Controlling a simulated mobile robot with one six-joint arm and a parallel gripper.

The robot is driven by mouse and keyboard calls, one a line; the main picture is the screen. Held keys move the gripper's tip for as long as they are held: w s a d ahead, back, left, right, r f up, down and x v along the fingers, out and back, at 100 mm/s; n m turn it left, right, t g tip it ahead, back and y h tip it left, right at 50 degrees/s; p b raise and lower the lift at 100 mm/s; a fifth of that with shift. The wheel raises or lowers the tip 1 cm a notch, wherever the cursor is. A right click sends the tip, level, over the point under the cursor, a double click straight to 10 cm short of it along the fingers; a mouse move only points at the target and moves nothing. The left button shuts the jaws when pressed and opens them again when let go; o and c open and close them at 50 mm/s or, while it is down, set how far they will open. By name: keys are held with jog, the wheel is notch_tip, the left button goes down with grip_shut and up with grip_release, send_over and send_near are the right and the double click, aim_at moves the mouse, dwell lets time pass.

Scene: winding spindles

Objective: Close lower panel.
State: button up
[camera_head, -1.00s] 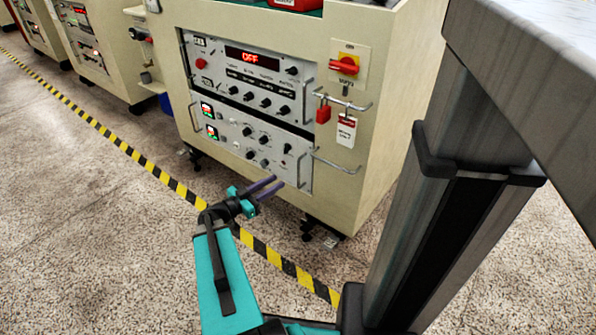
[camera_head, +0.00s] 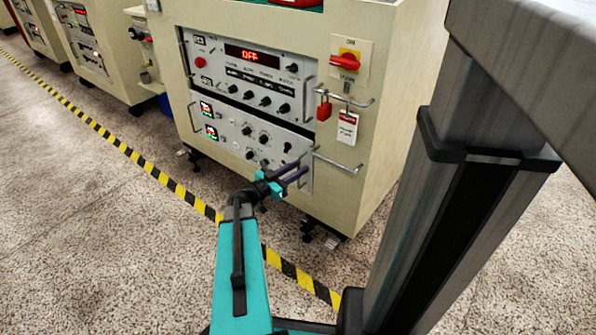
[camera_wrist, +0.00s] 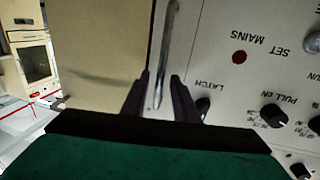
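The lower panel (camera_head: 242,136) is the light-grey control drawer beneath the upper unit, with knobs and two small lit displays. It looks nearly flush with the cabinet; I cannot tell if it stands out a little. My gripper (camera_head: 303,171) is at the panel's lower right edge. In the wrist view the panel (camera_wrist: 250,60) appears upside down, and its metal bar handle (camera_wrist: 167,50) runs between my two open fingers (camera_wrist: 160,90). Gaps show on both sides of the handle, so the fingers are around it and not clamped. The handle's lower end is near the palm.
The upper panel (camera_head: 250,75) reads OFF. A red rotary switch (camera_head: 347,62), a red padlock (camera_head: 323,110) and a tag (camera_head: 347,128) are on the cabinet's right side, with side rails (camera_head: 338,160) beside them. Striped floor tape (camera_head: 170,183) runs in front.

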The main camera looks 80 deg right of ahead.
jog(key=shift+s+d, duration=0.2)
jog(key=shift+c, duration=0.3)
grip_shut()
jog(key=shift+w+d, duration=0.1)
jog(key=shift+w, duration=0.1)
dwell(1.0)
